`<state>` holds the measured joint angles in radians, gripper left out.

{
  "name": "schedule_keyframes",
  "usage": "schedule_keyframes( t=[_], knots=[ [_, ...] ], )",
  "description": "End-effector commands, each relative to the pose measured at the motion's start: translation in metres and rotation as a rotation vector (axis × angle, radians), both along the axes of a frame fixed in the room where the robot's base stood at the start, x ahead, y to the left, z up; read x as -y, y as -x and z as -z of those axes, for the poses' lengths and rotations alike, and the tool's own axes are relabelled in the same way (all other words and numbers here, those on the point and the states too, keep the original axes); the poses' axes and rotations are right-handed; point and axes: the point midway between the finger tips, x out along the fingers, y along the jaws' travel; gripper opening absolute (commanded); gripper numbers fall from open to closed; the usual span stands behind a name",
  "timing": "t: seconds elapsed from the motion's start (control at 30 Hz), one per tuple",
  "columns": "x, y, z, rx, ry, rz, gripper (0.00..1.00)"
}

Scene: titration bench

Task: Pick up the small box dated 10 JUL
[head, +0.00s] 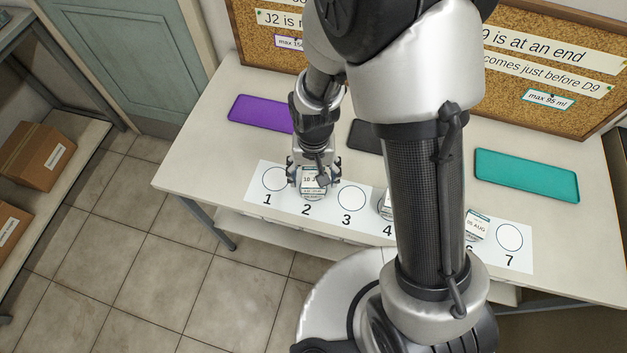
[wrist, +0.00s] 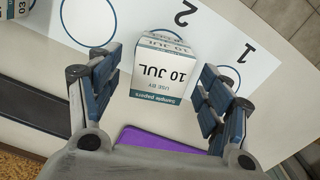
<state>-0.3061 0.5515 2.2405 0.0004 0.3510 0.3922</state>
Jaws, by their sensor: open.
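The small box dated 10 JUL (wrist: 163,68) is white with dark teal bands and sits by circle 2 on the numbered strip. In the head view the box (head: 312,182) shows at position 2, partly covered by my gripper (head: 314,172). In the wrist view my gripper (wrist: 160,92) is open, with one finger on each side of the box. Gaps show between the fingers and the box sides. Whether the fingertips are down at the box's height is hard to tell.
The numbered strip (head: 335,222) lies along the table's front. A box marked 06 AUG (head: 476,226) stands near position 6; another box (head: 385,206) is at 4, partly hidden by my arm. Purple (head: 260,113), black (head: 366,137) and teal (head: 527,174) trays lie behind. Circles 1, 3 and 7 are empty.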

Motion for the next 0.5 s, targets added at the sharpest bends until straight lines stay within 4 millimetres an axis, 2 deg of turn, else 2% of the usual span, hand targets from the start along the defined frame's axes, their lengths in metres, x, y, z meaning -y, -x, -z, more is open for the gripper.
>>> schedule_keyframes(
  t=[0.07, 0.3, 0.5],
  knots=[
    [-0.0003, -0.0001, 0.0106, 0.000, 0.000, 0.000, 0.72],
    [-0.0005, -0.0005, 0.0099, 0.002, -0.001, -0.001, 0.71],
    [-0.0005, -0.0004, 0.0098, 0.002, -0.001, -0.001, 0.58]
  ],
)
